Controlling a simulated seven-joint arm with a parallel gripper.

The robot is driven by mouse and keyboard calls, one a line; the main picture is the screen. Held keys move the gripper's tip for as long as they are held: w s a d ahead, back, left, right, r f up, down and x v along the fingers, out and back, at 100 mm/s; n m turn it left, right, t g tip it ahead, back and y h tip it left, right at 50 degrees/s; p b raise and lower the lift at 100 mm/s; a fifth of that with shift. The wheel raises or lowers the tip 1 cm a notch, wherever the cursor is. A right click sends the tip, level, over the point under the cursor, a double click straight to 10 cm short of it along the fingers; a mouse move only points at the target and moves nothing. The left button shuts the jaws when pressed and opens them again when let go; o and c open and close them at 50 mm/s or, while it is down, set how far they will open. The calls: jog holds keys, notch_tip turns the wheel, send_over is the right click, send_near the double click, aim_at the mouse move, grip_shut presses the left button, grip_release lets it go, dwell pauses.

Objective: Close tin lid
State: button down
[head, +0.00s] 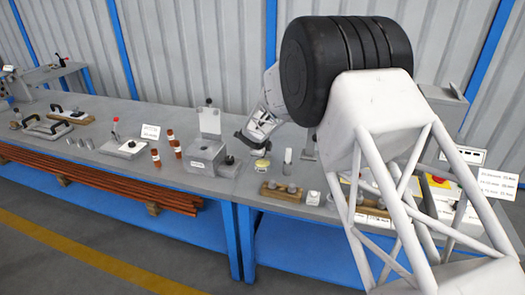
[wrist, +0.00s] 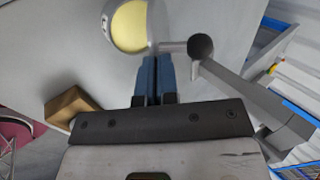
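A small round tin with a pale yellow face (head: 262,164) stands on the bench in the head view, just below my gripper. In the wrist view, a round grey-rimmed tin with a yellow disc (wrist: 130,27) sits at the top, partly cut off by the frame. I cannot tell how its lid stands. My gripper (wrist: 155,62) has its blue fingers close together, with nothing visible between them. The tips are near the tin's lower right edge; contact is unclear. In the head view my gripper (head: 252,138) hangs above and slightly left of the tin.
A grey box (head: 207,155) with an upright plate stands left of the tin. A wooden block with metal pegs (head: 281,191) lies in front. A clear cylinder (head: 288,160) stands right. In the wrist view a dark round knob (wrist: 200,46) is close right of the fingers.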

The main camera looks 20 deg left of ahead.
jog(key=shift+s+f+t, duration=0.3)
jog(key=shift+f+t, duration=0.05)
jog(key=shift+t, duration=0.05)
dwell(0.4)
jog(key=shift+s+f, duration=0.45)
jog(key=shift+f, duration=0.05)
dwell(0.4)
jog(key=shift+s+f, duration=0.6)
jog(key=shift+f, duration=0.5)
jog(key=shift+s+f, duration=0.35)
jog(key=shift+f, duration=0.45)
jog(key=shift+s, duration=0.1)
jog(key=s+r, duration=0.4)
jog(key=s, duration=0.4)
jog(key=shift+s+r, duration=0.3)
jog(key=shift+r, duration=0.1)
dwell(0.3)
